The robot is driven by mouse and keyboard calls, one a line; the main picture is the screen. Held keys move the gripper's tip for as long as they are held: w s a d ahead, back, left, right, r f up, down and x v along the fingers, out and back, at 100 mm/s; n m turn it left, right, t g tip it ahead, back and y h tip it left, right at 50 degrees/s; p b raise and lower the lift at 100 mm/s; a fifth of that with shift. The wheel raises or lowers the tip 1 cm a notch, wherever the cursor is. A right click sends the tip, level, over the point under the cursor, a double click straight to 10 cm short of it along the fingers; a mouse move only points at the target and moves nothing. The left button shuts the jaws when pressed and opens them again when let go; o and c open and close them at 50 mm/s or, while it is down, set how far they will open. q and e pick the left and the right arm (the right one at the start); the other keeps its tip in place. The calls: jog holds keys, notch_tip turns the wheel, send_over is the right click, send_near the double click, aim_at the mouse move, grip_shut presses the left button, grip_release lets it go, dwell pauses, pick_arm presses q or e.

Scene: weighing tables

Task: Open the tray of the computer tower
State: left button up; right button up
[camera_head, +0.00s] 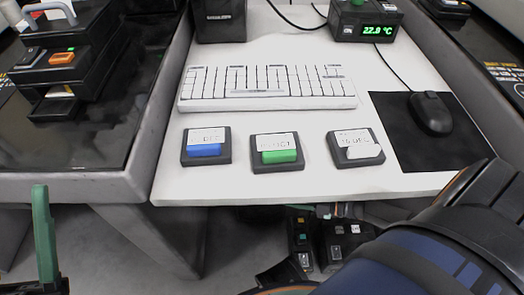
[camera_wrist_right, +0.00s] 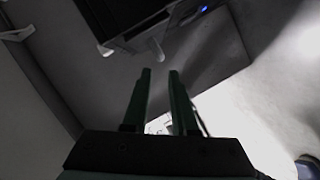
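A dark box with a small blue light, likely the computer tower (camera_wrist_right: 150,14), hangs into the top of the right wrist view. Only part of it shows, and I cannot make out its tray clearly. My right gripper (camera_wrist_right: 160,74) points up toward it, with two green fingers apart and nothing between them. The fingertips are short of the box. In the head view the right arm comes in at lower right and its gripper is hidden below the table edge. My left gripper (camera_head: 44,235) shows mainly one green finger at the lower left, away from the table.
The white table (camera_head: 225,185) holds a keyboard (camera_head: 265,88), three button boxes with blue, green and white tops (camera_head: 276,150), a mouse (camera_head: 431,112) on a black pad and a temperature display (camera_head: 366,22). Dark boxes (camera_head: 300,242) show below its front edge. A dark side table (camera_head: 75,140) stands left.

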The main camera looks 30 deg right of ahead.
jog(key=b+x, duration=0.2)
jog(key=x, duration=0.7)
grip_shut()
dwell(1.2)
